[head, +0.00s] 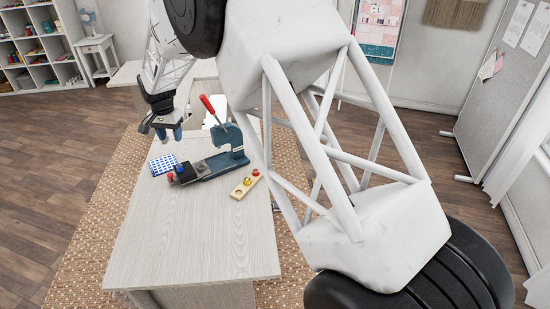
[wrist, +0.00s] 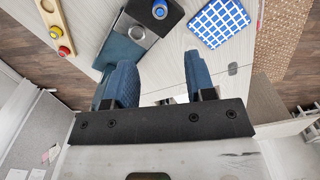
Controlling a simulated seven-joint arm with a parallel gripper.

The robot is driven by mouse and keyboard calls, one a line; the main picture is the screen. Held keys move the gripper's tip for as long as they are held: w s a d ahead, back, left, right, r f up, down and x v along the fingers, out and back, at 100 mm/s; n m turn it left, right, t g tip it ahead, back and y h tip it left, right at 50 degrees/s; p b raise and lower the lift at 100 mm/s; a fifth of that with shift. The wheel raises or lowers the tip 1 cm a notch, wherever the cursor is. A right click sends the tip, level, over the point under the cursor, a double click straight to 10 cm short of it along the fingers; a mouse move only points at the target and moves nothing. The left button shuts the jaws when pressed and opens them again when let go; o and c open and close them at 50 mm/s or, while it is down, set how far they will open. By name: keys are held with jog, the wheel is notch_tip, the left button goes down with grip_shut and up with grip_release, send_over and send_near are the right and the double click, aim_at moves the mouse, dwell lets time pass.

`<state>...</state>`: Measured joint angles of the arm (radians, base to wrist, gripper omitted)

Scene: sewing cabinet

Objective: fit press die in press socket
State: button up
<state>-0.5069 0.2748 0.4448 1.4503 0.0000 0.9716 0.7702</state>
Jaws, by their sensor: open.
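The blue-grey press (head: 225,150), with a red lever, stands on the table in the head view. Its black front block (head: 186,174) has small coloured knobs by it. In the wrist view the block (wrist: 124,27) shows a round silver spot (wrist: 137,31), perhaps the press socket. A blue-topped die (wrist: 160,9) is at the block's edge; whether it stands on it or beside it is unclear. I cannot tell which piece is the press die. My gripper (head: 168,134) is open and empty above the table, behind and left of the press; its blue fingers (wrist: 160,85) are wide apart.
A wooden holder (head: 238,192) with small coloured pieces lies right of the press; it also shows in the wrist view (wrist: 50,18). A blue-and-white checked pad (head: 163,163) lies left of the block. The table's near half (head: 195,235) is clear.

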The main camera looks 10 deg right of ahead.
jog(key=s+d+r, duration=0.6)
jog(key=d, duration=0.3)
jog(key=s+d+r+n+t, duration=0.1)
jog(key=s+d+r, duration=0.5)
jog(key=d, duration=0.4)
jog(key=s+d+r, duration=0.6)
jog(key=s+d, duration=0.1)
jog(key=d, duration=0.2)
jog(key=s+d, duration=0.5)
jog(key=s, duration=0.5)
jog(key=s+d+f+n+t, duration=0.1)
jog(key=s+d, duration=0.4)
jog(key=s, duration=0.4)
jog(key=s+d+f, duration=0.1)
jog(key=s+d, duration=0.4)
jog(key=s, duration=0.5)
jog(key=shift+s+d+f+n+t, duration=0.15)
jog(key=shift+s+d+n+t, duration=0.15)
jog(key=shift+s+d+n, duration=0.1)
jog(key=shift+o, duration=0.5)
jog(key=shift+w, duration=0.1)
